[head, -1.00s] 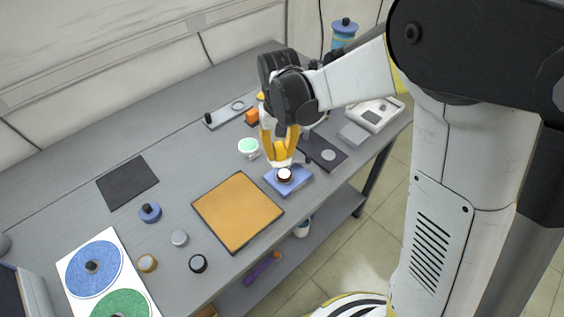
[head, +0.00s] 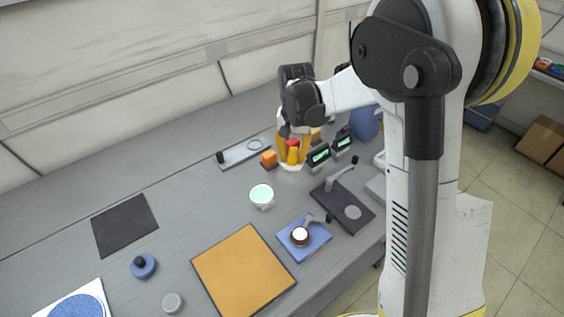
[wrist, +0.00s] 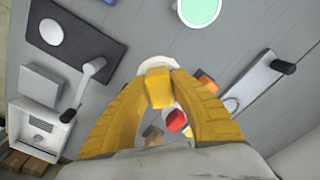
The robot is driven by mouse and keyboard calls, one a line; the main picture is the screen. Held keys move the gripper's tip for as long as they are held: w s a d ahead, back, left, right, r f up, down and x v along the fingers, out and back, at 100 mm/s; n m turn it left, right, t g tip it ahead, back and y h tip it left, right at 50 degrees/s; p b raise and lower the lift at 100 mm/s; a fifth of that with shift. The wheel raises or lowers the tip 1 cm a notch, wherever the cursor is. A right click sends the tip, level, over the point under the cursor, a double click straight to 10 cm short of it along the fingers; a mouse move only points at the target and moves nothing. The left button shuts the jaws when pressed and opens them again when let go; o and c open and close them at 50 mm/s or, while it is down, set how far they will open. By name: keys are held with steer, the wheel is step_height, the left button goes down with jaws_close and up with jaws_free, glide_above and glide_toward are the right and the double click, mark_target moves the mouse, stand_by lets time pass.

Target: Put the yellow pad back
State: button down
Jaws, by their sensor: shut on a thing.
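A small yellow block, which I take to be the yellow pad (wrist: 157,90), is pinched between the yellow fingertips of my gripper (wrist: 160,76) in the wrist view. In the head view my gripper (head: 293,158) is at the back of the table, and its fingers largely hide the pad. A white round piece (wrist: 160,63) shows just beyond the fingertips; I cannot tell whether the pad touches it. A red-topped thing (wrist: 175,120) shows between the fingers. An orange block (head: 268,158) on a dark base is close on the left.
Two small displays (head: 318,154) stand right of my gripper. A green-topped white cup (head: 262,195), a blue stand (head: 303,237) and a dark stand with a lever (head: 343,207) are in front. A grey plate with a ring (head: 245,153) lies left. An orange mat (head: 243,272) lies nearer.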

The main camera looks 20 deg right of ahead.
mark_target(292, 183)
steer(key=shift+s+f+b, duration=0.2)
steer(key=shift+f+b, duration=0.35)
steer(key=shift+f, duration=0.15)
steer(key=shift+f+b, duration=1.8)
steer(key=shift+f, duration=1)
steer(key=shift+f+b, duration=0.5)
steer(key=shift+f, duration=0.15)
steer(key=c, duration=1.2)
jaws_free()
